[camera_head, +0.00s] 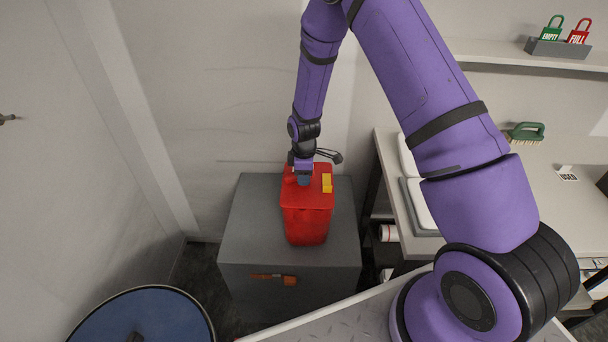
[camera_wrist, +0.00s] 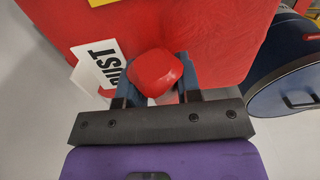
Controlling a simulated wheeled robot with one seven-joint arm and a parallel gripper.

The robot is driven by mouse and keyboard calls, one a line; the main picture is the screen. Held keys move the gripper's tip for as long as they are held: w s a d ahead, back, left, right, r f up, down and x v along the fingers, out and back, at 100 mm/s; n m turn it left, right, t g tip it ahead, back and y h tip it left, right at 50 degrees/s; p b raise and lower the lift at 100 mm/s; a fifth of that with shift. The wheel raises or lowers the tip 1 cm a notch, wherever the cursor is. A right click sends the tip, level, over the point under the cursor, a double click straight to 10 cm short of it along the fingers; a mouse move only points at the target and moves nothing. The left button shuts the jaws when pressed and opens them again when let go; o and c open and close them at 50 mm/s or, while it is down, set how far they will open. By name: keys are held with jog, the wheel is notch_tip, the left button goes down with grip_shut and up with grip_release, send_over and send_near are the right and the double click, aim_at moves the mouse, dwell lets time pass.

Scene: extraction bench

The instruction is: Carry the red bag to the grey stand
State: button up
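The red bag (camera_head: 306,222) is upright over the top of the grey stand (camera_head: 246,228). It appears to rest there, but I cannot be sure its base touches. A yellow label is on its upper face. My gripper (camera_head: 303,180) is at the bag's top from above. In the wrist view, my gripper (camera_wrist: 156,88) has its two dark blue fingers on either side of the bag's red knob (camera_wrist: 155,72), apparently touching it. The bag's red surface (camera_wrist: 220,35) fills the upper middle, with a white tag partly reading "UST" beside the knob.
A blue round drum lid (camera_head: 145,318) stands at lower left. A white bench (camera_head: 545,195) with a green brush (camera_head: 525,131) is at right, below a shelf with green and red lock signs (camera_head: 560,38). An orange-handled brush (camera_head: 288,280) hangs on the stand's front. Walls are close behind and left.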

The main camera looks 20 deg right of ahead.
jog(key=o, duration=0.3)
jog(key=shift+o, duration=0.2)
jog(key=shift+r, duration=0.15)
jog(key=s+d+r+m+t, duration=0.1)
jog(key=s+d+r+m, duration=0.35)
jog(key=r, duration=1.35)
jog(key=s+a+r+m+t, duration=0.15)
jog(key=s+r, duration=0.55)
jog(key=r, duration=1)
jog(key=s+d+r+m+t, duration=0.1)
jog(key=s+r+m, duration=0.2)
jog(key=s, duration=0.8)
jog(key=s+d+r+m+t, duration=0.1)
jog(key=s+r+m, duration=0.3)
jog(key=s+r, duration=0.3)
jog(key=s, duration=0.4)
jog(key=shift+d+m+t, duration=0.15)
jog(key=shift+m+t, duration=0.15)
jog(key=shift+t, duration=0.05)
